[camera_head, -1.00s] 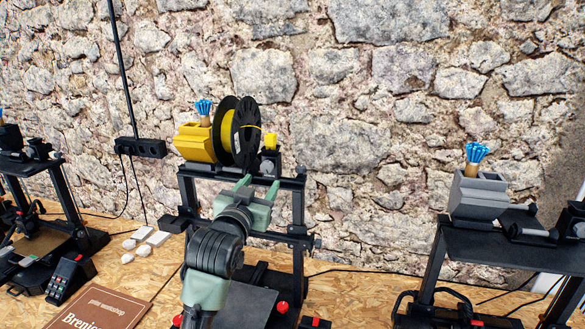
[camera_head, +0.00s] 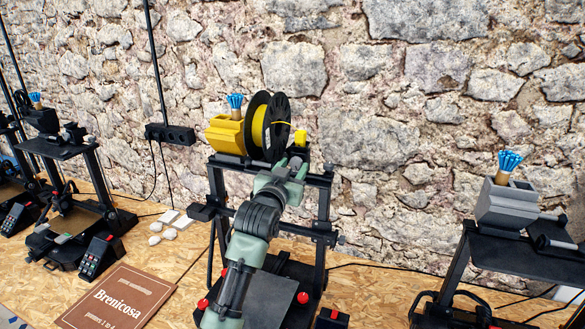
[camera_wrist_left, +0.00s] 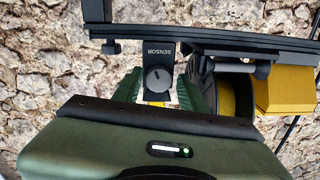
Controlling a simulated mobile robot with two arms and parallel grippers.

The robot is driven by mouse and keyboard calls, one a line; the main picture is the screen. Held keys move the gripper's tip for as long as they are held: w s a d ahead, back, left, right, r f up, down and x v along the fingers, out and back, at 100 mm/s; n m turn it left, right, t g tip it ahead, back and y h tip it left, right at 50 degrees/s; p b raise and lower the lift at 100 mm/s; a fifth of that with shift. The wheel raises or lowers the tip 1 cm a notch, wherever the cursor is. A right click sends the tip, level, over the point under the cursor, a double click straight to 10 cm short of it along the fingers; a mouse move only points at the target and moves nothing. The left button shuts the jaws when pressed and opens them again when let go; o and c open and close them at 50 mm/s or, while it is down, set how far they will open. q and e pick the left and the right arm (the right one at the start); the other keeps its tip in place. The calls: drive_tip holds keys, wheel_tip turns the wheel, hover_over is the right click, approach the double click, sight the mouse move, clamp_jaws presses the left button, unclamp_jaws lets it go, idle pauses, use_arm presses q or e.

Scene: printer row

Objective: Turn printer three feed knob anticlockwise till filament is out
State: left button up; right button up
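The printer (camera_head: 325,203) with the yellow filament spool (camera_head: 260,128) on top stands mid-picture in the head view. No printer number is readable. My left gripper (camera_head: 285,170) is at its top bar, below the spool. In the left wrist view, a grey round knob (camera_wrist_left: 158,79) with a dark slot sits on a black block marked SENSOR. The green fingertips of my left gripper (camera_wrist_left: 160,92) stand on either side of the knob, open, with a gap visible on the right. A bit of yellow filament (camera_wrist_left: 157,104) shows below the knob. My right gripper is out of view.
A yellow box (camera_head: 226,135) with blue-tipped ties sits beside the spool. A grey-boxed printer (camera_head: 508,205) stands right, another printer (camera_head: 75,195) left. A brown sign (camera_head: 118,297) and white pieces (camera_head: 170,217) lie on the chipboard bench. A power strip (camera_head: 170,133) hangs on the stone wall.

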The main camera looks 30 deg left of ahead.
use_arm(q)
drive_tip(key=shift+d, duration=0.1)
clamp_jaws()
drive_tip(key=shift+r+n, duration=0.1)
drive_tip(key=shift+n, duration=0.4)
drive_tip(key=n, duration=0.4)
drive_tip(key=shift+n, duration=0.4)
drive_tip(key=n, duration=0.3)
drive_tip(key=shift+r, duration=0.1)
drive_tip(key=n, duration=0.5)
drive_tip(key=shift+n+h, duration=0.6)
drive_tip(key=shift+n, duration=1.5)
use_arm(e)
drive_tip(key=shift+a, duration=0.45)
